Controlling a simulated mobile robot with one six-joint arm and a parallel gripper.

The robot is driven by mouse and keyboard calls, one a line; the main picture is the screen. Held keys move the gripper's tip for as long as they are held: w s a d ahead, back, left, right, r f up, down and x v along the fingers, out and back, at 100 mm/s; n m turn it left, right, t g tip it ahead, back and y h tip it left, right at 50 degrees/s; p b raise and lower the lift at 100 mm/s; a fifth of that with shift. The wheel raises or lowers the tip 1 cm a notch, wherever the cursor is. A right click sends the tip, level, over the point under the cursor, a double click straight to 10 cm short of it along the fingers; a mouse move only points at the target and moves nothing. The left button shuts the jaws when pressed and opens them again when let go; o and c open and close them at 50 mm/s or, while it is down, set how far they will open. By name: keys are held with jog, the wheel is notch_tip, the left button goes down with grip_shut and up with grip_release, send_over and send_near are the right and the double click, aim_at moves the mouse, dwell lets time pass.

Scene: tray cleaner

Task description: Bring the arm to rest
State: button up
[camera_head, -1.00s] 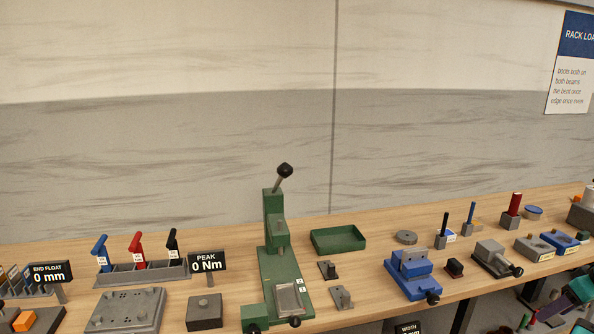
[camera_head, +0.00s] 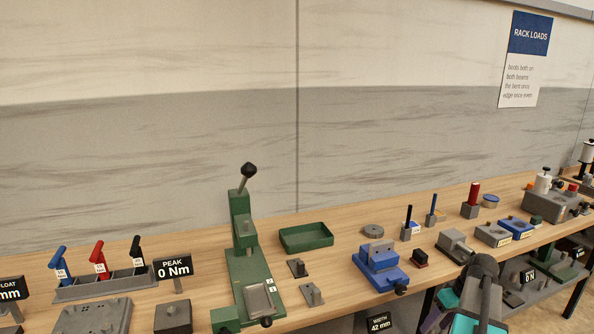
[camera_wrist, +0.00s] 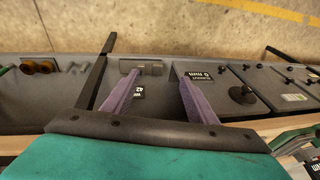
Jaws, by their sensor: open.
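My gripper (camera_wrist: 159,76) shows in the wrist view with its two purple fingers spread apart and nothing between them. It hangs over a dark grey shelf (camera_wrist: 60,110) and points downward past the bench. In the head view my arm (camera_head: 482,285), black and teal, stands at the lower right, in front of the bench edge. The fingers are not clear in that view.
The wooden bench (camera_head: 345,285) carries a green press (camera_head: 246,265), a green tray (camera_head: 306,237), a blue fixture (camera_head: 379,268) and a grey block (camera_head: 452,243) near my arm. A width display (camera_head: 379,322) sits below the edge. Floor (camera_wrist: 200,25) lies beyond the shelf.

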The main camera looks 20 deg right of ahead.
jog(key=a+f+g, duration=0.5)
jog(key=a+f, duration=1.9)
jog(key=a, duration=0.4)
jog(key=s+a+f+g+h, duration=0.1)
jog(key=s+a+f, duration=0.6)
jog(key=s+a, duration=0.2)
jog(key=s+a+f+g+h+b, duration=0.1)
jog(key=s+a+f+g, duration=0.1)
jog(key=s+a+f, duration=0.5)
jog(key=shift+s+a+n, duration=0.4)
jog(key=shift+s+a, duration=0.5)
jog(key=shift+s, duration=0.15)
